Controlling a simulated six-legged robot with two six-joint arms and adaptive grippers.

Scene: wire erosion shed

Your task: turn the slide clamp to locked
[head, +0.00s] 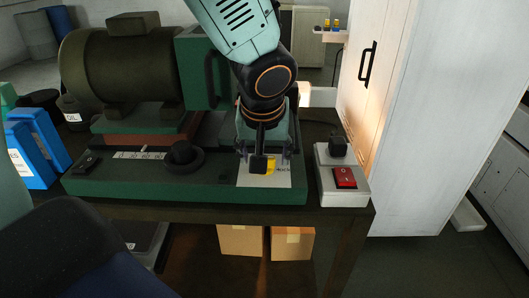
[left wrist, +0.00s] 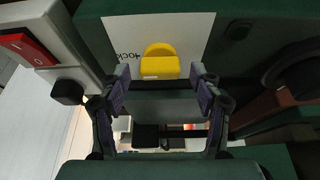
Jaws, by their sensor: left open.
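The slide clamp shows as a rounded yellow part (left wrist: 160,62) on a white label plate (left wrist: 185,35) in the left wrist view. Upside-down lettering, partly hidden, stands beside it. In the head view this gripper (head: 265,158) points down over the plate. Contact with the clamp cannot be told. My right gripper is not in view.
A grey switch box (head: 345,190) with a red rocker and black knob stands just right of the bed. A black round knob (head: 184,158) and a scale strip (head: 140,155) lie left. A large motor (head: 120,70) stands behind. A white cabinet (head: 425,110) rises at right.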

